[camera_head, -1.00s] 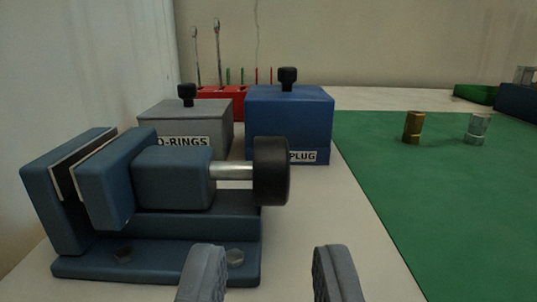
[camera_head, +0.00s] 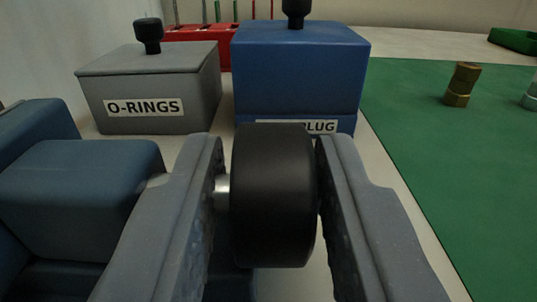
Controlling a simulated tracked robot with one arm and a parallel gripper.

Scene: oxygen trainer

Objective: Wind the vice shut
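The blue vice (camera_head: 75,180) stands at the left, its body partly cut off by the picture edge. Its jaw gap is out of view now. A short piece of silver screw (camera_head: 222,190) leads to the black round knob (camera_head: 272,200). My gripper (camera_head: 268,160) has one finger on each side of this knob. The right finger lies close against the knob's outer face; whether it touches I cannot tell. A small gap with the screw in it shows between the left finger and the knob. The fingers are open about as wide as before.
Behind the knob stand a grey O-RINGS box (camera_head: 150,85) and a blue PLUG box (camera_head: 300,70), both with black lid knobs. A red rack (camera_head: 195,38) is farther back. A green mat (camera_head: 430,130) at the right bears a brass fitting (camera_head: 462,85) and a silver one (camera_head: 531,95).

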